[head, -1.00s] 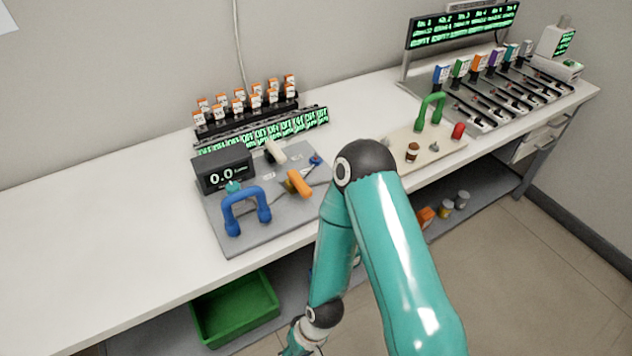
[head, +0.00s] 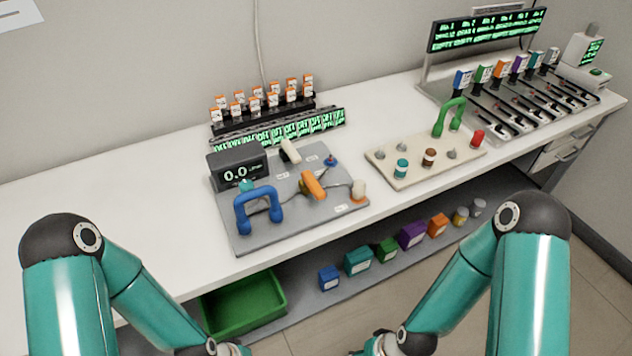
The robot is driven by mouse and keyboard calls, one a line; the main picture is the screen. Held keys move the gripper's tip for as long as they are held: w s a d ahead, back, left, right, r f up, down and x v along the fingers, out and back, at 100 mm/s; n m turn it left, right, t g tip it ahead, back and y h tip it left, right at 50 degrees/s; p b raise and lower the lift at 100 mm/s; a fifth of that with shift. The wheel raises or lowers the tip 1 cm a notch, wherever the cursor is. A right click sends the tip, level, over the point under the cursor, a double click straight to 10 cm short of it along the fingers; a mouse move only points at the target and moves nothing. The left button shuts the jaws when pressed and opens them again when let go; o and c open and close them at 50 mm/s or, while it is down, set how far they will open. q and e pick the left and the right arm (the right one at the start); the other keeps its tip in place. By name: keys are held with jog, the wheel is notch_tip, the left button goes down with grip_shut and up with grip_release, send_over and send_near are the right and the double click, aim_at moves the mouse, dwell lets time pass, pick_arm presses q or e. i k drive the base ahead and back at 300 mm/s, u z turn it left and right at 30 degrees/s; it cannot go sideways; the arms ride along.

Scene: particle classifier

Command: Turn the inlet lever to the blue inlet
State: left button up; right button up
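The orange inlet lever (head: 313,185) is on the grey panel (head: 290,219) on the bench. It slants, with one end toward the upper left and the other toward the lower right. A small blue fitting (head: 331,161), which looks like the blue inlet, stands behind and to the right of it. A pale fitting with an orange base (head: 358,190) sits to its right, joined by a thin grey pipe. Both my arms are folded low in front of the bench, well away from the lever. Their wrists reach the bottom edge, and my grippers are out of the picture.
A blue arch handle (head: 258,208) rises from the panel's left front, near a black display (head: 238,170) reading 0.0. A cream board (head: 411,176) with coloured caps and a green arch handle (head: 449,117) is to the right. The bench's left part is clear.

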aim_at(309, 180)
jog(key=k, duration=1.3)
jog(key=z, duration=0.25)
jog(key=i, duration=0.55)
jog(key=z, duration=0.7)
jog(key=i, duration=1.05)
jog(key=u, duration=0.65)
